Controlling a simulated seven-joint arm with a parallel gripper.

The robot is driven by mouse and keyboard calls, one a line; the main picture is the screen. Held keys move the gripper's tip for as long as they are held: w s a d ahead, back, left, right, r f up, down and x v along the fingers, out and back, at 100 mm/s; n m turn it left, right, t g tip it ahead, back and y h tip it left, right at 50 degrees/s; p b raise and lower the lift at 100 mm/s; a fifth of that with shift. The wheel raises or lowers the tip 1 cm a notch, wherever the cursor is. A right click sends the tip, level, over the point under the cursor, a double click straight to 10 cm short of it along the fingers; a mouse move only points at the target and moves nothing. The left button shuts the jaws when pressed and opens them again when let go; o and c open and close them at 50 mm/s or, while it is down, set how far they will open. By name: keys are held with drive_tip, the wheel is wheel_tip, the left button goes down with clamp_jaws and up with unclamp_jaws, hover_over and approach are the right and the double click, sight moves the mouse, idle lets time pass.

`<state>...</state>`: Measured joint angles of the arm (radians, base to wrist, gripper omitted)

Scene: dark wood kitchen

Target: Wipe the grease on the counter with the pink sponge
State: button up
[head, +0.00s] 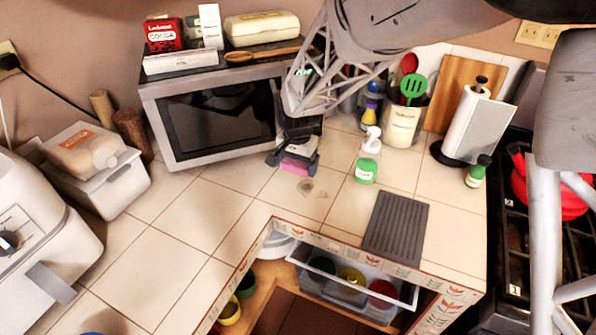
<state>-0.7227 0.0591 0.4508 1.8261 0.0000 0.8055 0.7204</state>
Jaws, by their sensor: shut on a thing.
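My gripper (292,161) points down at the tiled counter (215,203), in front of the microwave's right side. It is shut on the pink sponge (295,166), which shows between the fingertips at or just above the counter; I cannot tell whether it touches. A small brownish grease spot (307,187) lies on the tiles just in front and slightly right of the sponge. The sponge is not over the visible part of the spot.
A green soap bottle (367,160) stands right of the gripper. A grey ribbed mat (396,226) lies near the counter's front edge, above an open drawer (350,282). The microwave (215,112) stands behind left. A paper towel holder (470,128) stands at right. Tiles at left are clear.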

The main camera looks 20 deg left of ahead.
drive_tip(key=shift+r, duration=1.8)
drive_tip(key=shift+s+d, duration=0.1)
drive_tip(key=shift+s, duration=0.05)
drive_tip(key=shift+s+d+f, duration=0.2)
drive_tip(key=shift+s+d, duration=0.1)
drive_tip(key=shift+s, duration=0.25)
drive_tip(key=shift+f, duration=0.1)
